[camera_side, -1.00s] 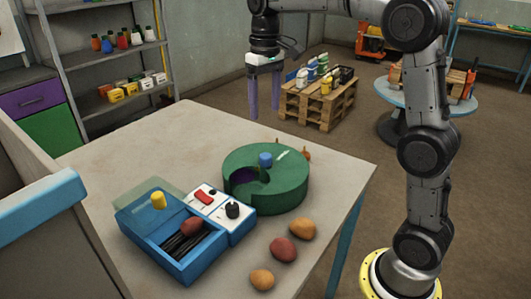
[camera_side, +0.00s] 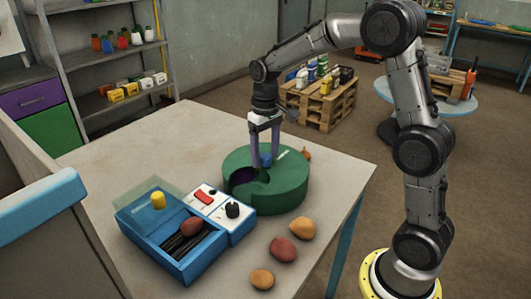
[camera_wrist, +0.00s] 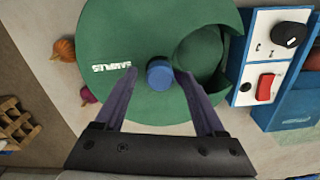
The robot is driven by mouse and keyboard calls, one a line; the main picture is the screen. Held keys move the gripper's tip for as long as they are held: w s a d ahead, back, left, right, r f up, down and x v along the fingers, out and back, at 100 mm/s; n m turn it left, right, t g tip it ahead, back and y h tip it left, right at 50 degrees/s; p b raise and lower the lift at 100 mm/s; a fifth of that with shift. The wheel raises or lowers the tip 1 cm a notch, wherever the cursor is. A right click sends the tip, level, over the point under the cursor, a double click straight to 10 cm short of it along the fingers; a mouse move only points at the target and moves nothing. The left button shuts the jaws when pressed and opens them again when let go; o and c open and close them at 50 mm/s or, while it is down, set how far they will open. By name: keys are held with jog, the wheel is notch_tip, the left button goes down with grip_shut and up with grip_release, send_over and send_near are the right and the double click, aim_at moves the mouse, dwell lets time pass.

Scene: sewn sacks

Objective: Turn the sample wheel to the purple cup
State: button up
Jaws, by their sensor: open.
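The sample wheel (camera_side: 283,190) is a round green drum on the table, with white lettering on top; it fills the upper middle of the wrist view (camera_wrist: 110,35). A blue knob (camera_side: 265,160) stands at its centre, also in the wrist view (camera_wrist: 160,74). My gripper (camera_wrist: 156,74) is open, pointing down, one finger on either side of the knob. Contact cannot be told.
A blue box (camera_side: 165,238) with a control panel (camera_side: 216,202), a yellow knob (camera_side: 158,200) and a brown potato-like lump stands left of the wheel. Several loose lumps (camera_side: 284,249) lie in front. Small onion-like things (camera_wrist: 63,49) sit beside the wheel. The table's back left is clear.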

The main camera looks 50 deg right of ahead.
jog(key=shift+f, duration=0.1)
grip_shut()
dwell(0.4)
dwell(1.0)
